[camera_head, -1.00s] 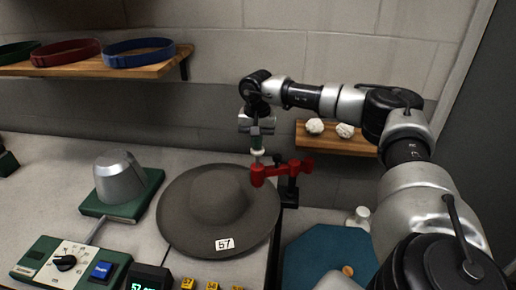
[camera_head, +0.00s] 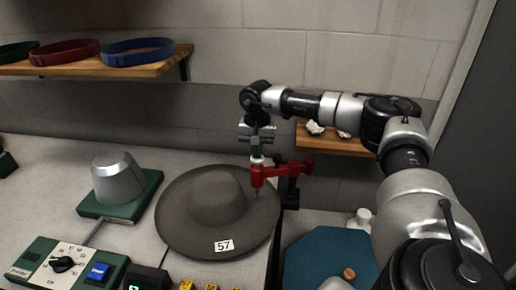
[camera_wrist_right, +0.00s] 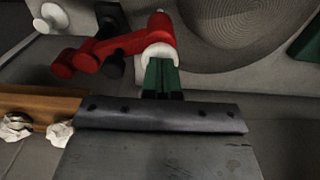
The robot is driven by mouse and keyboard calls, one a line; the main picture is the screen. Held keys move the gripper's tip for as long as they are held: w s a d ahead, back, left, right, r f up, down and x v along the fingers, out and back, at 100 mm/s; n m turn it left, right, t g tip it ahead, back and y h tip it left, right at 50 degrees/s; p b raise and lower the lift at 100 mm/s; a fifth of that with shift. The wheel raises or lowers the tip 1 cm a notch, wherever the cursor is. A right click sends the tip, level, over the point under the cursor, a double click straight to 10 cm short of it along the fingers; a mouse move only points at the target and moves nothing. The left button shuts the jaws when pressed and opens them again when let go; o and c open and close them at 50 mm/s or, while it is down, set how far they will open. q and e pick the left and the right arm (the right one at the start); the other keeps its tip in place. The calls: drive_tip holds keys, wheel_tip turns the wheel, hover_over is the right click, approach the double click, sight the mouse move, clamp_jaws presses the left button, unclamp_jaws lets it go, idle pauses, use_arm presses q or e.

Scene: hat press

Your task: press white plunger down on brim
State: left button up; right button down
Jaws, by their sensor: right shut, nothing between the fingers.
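The white plunger (camera_head: 257,160) sits on top of a red arm (camera_head: 265,178) that reaches over the right part of the grey hat's brim (camera_head: 178,220). A thin pin shows below the red arm, with its tip at or very near the brim; I cannot tell whether it touches. My right gripper (camera_head: 257,150) is shut and empty, directly above the plunger and apparently pressing on its top. In the right wrist view its green fingers (camera_wrist_right: 160,75) meet the white plunger top (camera_wrist_right: 158,52). My left gripper is not in view.
A metal block on a green base (camera_head: 122,196) stands left of the hat. A control box (camera_head: 70,262) with a dial and blue button is at the front left. A blue mat (camera_head: 330,255) lies at the right. Shelves hold coloured bands (camera_head: 140,52) and white crumpled lumps (camera_head: 315,128).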

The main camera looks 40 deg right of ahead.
drive_tip(key=shift+f, duration=0.3)
drive_tip(key=shift+s+f, duration=0.15)
drive_tip(key=shift+f, duration=0.1)
idle(0.9)
wheel_tip(320, 180, up, 2)
drive_tip(key=shift+p, duration=0.85)
wheel_tip(320, 180, up, 9)
drive_tip(key=p, duration=0.7)
drive_tip(key=shift+r, duration=0.15)
